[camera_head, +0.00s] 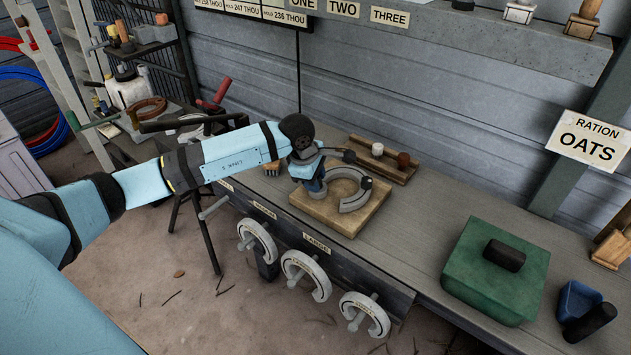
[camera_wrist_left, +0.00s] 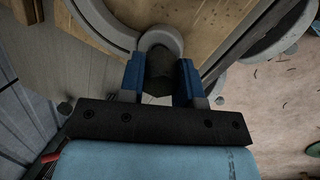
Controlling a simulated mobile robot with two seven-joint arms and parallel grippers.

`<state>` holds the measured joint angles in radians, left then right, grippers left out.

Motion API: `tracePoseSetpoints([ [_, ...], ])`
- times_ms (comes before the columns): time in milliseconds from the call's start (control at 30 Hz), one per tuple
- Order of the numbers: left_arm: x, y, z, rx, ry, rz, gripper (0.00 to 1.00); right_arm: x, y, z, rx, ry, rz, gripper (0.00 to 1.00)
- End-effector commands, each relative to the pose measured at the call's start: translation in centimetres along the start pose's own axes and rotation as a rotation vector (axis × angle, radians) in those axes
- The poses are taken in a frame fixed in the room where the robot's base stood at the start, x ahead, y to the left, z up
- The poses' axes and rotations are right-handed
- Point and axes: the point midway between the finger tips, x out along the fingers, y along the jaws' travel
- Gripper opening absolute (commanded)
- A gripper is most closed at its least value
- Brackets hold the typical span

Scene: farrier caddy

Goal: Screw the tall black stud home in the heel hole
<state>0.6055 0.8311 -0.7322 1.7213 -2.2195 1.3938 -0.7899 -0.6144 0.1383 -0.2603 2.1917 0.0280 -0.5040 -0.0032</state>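My left gripper (camera_head: 316,188) is over the front left of a wooden block (camera_head: 327,216), at the near end of a grey horseshoe (camera_head: 355,202). In the left wrist view, the blue fingers of this gripper (camera_wrist_left: 160,80) are on either side of a dark piece (camera_wrist_left: 159,72), which looks like the tall black stud. The fingers seem closed on it. The dark piece is at the rounded grey heel end (camera_wrist_left: 160,38) of the shoe. The hole and the stud's lower end are hidden, so I cannot tell how deep it sits. My right gripper is not in view.
Behind the block is a wooden tray (camera_head: 390,172) with a white stud (camera_head: 377,149) and a brown one (camera_head: 403,160). A green box (camera_head: 492,275) and a blue container (camera_head: 578,300) stand at the right. Horseshoes (camera_head: 305,275) hang on the bench front.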

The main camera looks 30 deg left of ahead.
Motion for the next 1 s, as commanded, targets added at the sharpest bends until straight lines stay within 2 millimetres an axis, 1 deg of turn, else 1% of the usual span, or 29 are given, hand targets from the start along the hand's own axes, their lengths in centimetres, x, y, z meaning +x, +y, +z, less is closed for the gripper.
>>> tracePoseSetpoints([
  [167,0.2,0.0,-0.1,0.073,0.001,0.001,0.00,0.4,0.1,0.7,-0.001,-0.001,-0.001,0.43],
  [767,0.5,-0.1,-0.2,0.601,-0.001,-0.002,0.00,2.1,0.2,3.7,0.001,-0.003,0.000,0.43],
  [833,0.3,-0.2,-0.1,0.601,-0.002,-0.004,0.00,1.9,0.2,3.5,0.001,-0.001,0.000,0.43],
  [1000,0.6,-0.3,-0.1,0.599,-0.002,-0.006,0.00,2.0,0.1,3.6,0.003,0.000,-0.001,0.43],
])
